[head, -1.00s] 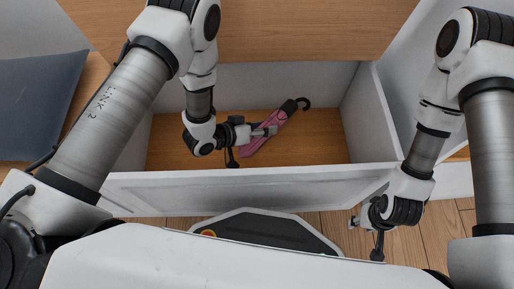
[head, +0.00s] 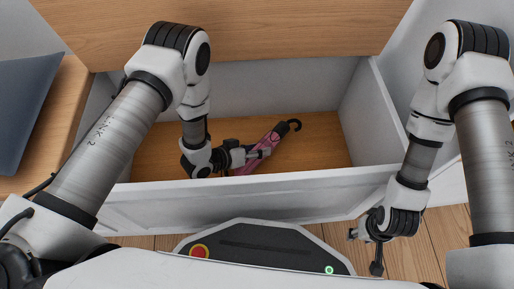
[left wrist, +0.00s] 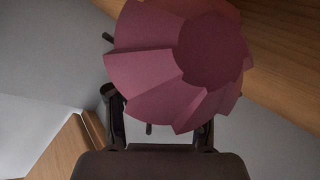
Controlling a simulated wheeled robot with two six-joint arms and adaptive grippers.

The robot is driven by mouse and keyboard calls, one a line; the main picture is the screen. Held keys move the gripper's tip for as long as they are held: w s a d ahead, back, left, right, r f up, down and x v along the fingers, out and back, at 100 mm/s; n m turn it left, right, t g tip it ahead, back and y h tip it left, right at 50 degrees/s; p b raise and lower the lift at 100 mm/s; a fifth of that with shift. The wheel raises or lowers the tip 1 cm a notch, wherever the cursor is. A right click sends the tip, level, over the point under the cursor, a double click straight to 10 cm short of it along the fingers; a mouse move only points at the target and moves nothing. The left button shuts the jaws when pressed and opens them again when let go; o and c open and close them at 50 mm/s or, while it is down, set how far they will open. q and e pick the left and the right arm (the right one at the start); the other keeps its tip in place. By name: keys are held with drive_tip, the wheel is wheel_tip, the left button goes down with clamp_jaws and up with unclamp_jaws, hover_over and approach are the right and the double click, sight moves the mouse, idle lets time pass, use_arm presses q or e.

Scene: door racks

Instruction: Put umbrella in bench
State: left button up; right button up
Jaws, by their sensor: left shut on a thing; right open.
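A folded pink umbrella (head: 270,144) with a black hooked handle is inside the open white bench (head: 245,196), whose floor is wood. My left gripper (head: 262,153) is inside the bench and shut on the umbrella's pink body. In the left wrist view the umbrella's pleated end (left wrist: 180,60) fills the upper middle, between the dark fingers. Whether the umbrella touches the bench floor I cannot tell. My right gripper (head: 364,241) is open and empty, outside the bench in front of its right side.
The raised wooden lid (head: 260,30) stands behind the compartment. A dark blue cushion (head: 25,105) lies on a wooden surface at the left. A white side panel (head: 405,70) rises at the right. The bench floor right of the umbrella is clear.

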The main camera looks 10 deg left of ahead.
use_arm(q)
drive_tip(key=o, duration=1.4)
drive_tip(key=shift+r, duration=0.45)
drive_tip(key=p+v, duration=0.4)
drive_tip(key=v, duration=0.3)
drive_tip(key=shift+a+r, duration=0.2)
